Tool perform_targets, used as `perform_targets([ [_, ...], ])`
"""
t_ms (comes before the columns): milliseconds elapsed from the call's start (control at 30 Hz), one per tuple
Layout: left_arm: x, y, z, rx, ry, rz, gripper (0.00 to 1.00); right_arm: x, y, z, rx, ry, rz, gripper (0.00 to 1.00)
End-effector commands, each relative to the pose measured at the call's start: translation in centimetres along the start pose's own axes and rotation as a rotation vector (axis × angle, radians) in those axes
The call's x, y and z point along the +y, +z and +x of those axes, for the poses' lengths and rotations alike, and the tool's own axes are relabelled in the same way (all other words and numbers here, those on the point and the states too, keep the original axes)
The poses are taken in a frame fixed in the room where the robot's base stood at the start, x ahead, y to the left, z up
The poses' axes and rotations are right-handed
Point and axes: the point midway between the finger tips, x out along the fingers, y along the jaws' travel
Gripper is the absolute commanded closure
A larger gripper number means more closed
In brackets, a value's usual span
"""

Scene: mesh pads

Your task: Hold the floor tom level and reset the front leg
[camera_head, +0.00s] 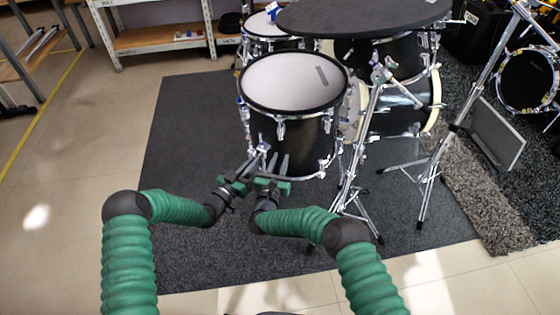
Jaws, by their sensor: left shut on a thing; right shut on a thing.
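My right gripper (279,163) is just to the right, pointing up at the lower front of the shell. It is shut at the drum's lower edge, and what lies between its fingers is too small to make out. The grippers hide most of the front leg and its foot.
Chrome stands with tripod feet (350,195) are close to the right of my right arm. A large dark round pad (365,17) overhangs the drum's back right. Another drum (270,25) stands behind. The dark mat (190,130) is clear at left. Shelves (150,40) stand at the back left.

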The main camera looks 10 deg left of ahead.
Motion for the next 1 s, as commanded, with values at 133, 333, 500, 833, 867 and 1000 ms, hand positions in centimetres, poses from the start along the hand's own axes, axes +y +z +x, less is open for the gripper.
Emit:
perform_targets([
  [133,-0.34,-0.12,-0.09,0.003,-0.008,-0.355,1.0,0.13,0.01,-0.07,0.0,0.003,0.0,1.0],
  [333,-0.31,-0.2,-0.08,0.005,-0.007,-0.844,1.0,0.14,0.01,-0.07,0.0,0.003,0.0,1.0],
  [500,-0.22,-0.25,-0.04,0.006,-0.005,-1.186,0.9,0.13,0.04,-0.06,0.0,0.003,0.001,1.0],
  [833,0.05,-0.18,0.01,0.002,-0.002,-1.177,0.67,0.02,0.26,0.11,-0.004,0.001,0.004,1.0],
  [867,0.06,-0.17,0.01,0.002,-0.002,-1.177,0.67,0.0,0.28,0.12,-0.004,0.001,0.004,1.0],
  [1000,0.07,-0.15,-0.21,0.001,-0.002,-1.176,0.67,-0.04,0.38,0.19,-0.006,0.0,0.004,1.0],
])
